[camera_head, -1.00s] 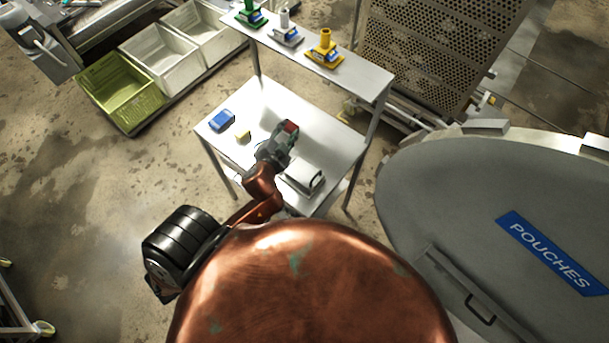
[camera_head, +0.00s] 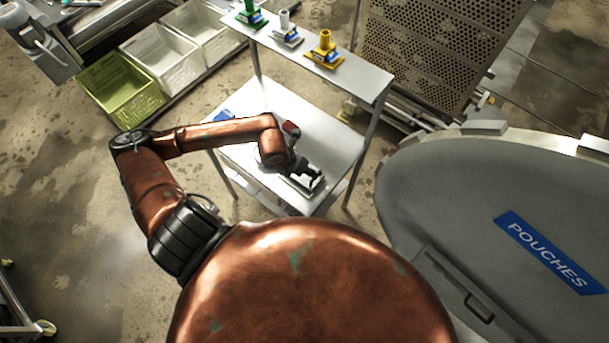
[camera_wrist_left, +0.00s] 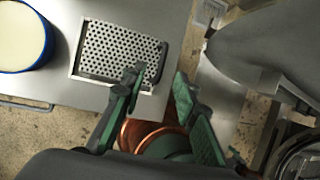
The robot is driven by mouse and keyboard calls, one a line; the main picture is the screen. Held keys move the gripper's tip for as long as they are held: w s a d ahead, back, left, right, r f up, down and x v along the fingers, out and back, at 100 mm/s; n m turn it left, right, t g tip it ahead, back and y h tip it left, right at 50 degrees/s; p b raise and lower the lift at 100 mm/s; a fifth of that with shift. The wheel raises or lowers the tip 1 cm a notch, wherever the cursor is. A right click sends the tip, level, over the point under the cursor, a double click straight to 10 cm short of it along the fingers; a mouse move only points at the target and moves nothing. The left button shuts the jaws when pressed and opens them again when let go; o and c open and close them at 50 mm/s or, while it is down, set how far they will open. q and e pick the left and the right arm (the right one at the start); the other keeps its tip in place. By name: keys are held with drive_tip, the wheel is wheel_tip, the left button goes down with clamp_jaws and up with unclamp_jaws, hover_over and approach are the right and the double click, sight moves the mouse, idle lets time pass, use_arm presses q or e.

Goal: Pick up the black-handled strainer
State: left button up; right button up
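A pale flat strainer-like piece (camera_head: 302,188) lies at the front right of the white table (camera_head: 330,135). In the left wrist view a perforated metal piece in a pale frame (camera_wrist_left: 115,48) lies near the table's edge; its handle is hard to make out behind the finger. My left gripper (camera_head: 312,173) is above this piece and hides part of it in the head view. The left fingertip overlaps the perforated piece's right edge; contact cannot be told. My right gripper is not in view.
A blue object (camera_head: 222,116) sits at the table's left, partly behind my arm. A blue-rimmed round container (camera_wrist_left: 22,38) shows in the left wrist view. A raised shelf (camera_head: 360,78) with coloured tools runs behind.

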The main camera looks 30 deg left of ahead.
use_arm(q)
drive_tip(key=p, duration=0.2)
hover_over(305, 182)
drive_tip(key=w+d, duration=0.3)
wheel_tip(305, 182, down, 5)
drive_tip(key=shift+a+f, duration=0.1)
drive_tip(key=shift+f, duration=0.05)
drive_tip(key=shift+w+f, duration=0.1)
drive_tip(key=shift+f, duration=0.45)
drive_tip(key=shift+c, duration=0.5)
clamp_jaws()
